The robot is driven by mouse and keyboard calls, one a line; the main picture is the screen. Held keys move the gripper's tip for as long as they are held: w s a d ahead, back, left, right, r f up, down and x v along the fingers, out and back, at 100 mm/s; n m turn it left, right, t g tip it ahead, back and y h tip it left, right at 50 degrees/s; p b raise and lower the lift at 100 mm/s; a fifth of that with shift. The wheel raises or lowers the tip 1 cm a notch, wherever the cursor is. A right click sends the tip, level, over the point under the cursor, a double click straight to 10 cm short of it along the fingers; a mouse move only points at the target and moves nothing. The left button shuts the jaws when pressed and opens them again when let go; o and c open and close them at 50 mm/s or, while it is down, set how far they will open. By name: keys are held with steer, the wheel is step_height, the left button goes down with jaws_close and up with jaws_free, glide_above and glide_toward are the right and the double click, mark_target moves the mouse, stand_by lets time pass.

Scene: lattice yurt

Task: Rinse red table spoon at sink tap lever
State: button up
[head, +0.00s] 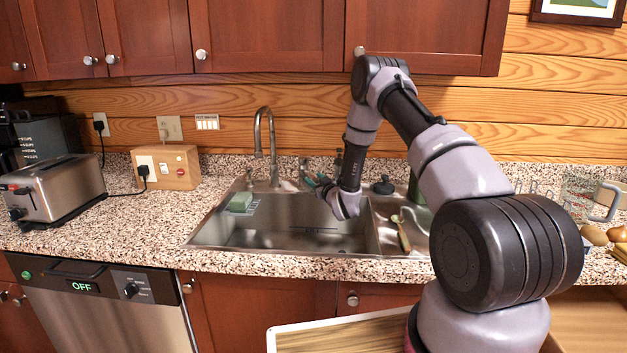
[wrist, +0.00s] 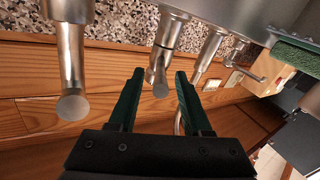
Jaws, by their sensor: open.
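My gripper (head: 316,182) is over the back of the sink basin, its fingers toward the metal fittings behind it. In the wrist view my gripper (wrist: 159,75) has its two dark green fingers apart. A metal fitting that looks like the tap lever (wrist: 161,82) shows between the fingertips; I cannot tell whether they touch it. The lever (head: 303,170) also shows in the head view, right beside the fingers. The tall curved tap (head: 258,135) stands to its left. I see no water running. No red table spoon is visible in either view.
The steel sink (head: 290,240) has a green sponge (head: 240,201) at its back left. A wooden-handled brush (head: 402,236) lies on its right side. A toaster (head: 55,188) and socket box (head: 167,168) stand left.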

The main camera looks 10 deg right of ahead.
steer(key=shift+w+a, duration=0.2)
steer(key=shift+w, duration=0.5)
jaws_close()
stand_by(1.0)
